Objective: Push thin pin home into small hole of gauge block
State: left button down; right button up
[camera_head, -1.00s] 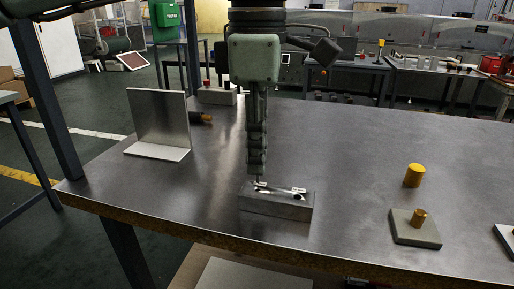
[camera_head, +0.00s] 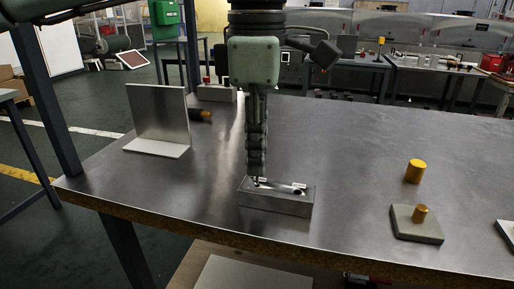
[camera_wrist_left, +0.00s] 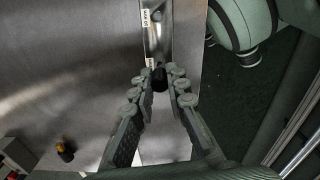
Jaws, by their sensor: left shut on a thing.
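The gauge block (camera_head: 275,205) is a grey metal bar lying near the table's front edge, with small white labels and a dark hole (camera_head: 297,192) near its right end. My left gripper (camera_head: 257,176) points straight down over the block's left end. In the left wrist view its two fingers (camera_wrist_left: 160,80) are shut on a dark, round-ended thing, taken as the thin pin (camera_wrist_left: 160,76). The gauge block (camera_wrist_left: 157,35) lies just beyond the fingertips there. The pin's lower end and the hole under it are hidden, so its depth cannot be told. My right gripper is not in view.
A metal angle plate (camera_head: 160,120) stands at the left. A yellow cylinder (camera_head: 415,171) and a grey plate with a brass peg (camera_head: 417,226) are at the right. The table between them and the block is clear.

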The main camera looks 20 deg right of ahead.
pick_arm(q)
jog(key=shift+f+b, duration=0.8)
jog(key=shift+f, duration=0.4)
jog(key=c, duration=1.4)
grip_release()
jog(key=shift+c, duration=0.2)
jog(key=shift+r, duration=0.1)
notch_tip(320, 180, up, 12)
